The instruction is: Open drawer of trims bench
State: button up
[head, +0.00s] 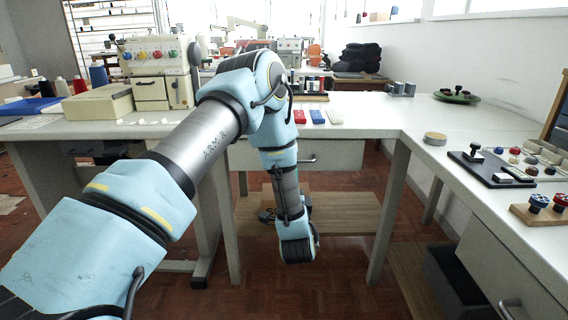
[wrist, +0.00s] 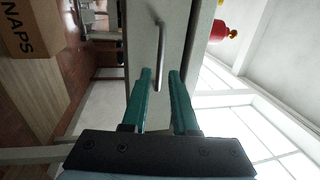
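A pale drawer front (head: 335,154) sits under the white bench top behind my arm, with a metal handle (head: 308,160) partly beside my arm. The drawer looks closed. In the wrist view the drawer front (wrist: 181,28) is close ahead, and its bar handle (wrist: 160,50) runs along the picture's vertical. My gripper (wrist: 160,72) is open, with its two teal fingers on either side of the handle's near end in the picture. I cannot tell whether the handle lies at fingertip depth; no contact shows. In the head view my gripper cannot be made out behind my arm.
A wooden low shelf (head: 345,212) lies under the bench, and a cardboard box marked "NAPS" (wrist: 28,28) shows in the wrist view. A bench leg (head: 389,212) stands right of the drawer. Another drawer handle (head: 511,309) is at the lower right. Red and blue items (head: 317,117) lie on top.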

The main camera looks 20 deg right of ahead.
jog(key=x, duration=0.9)
jog(key=shift+d, duration=0.1)
grip_shut()
jog(key=shift+f, duration=0.1)
dwell(1.1)
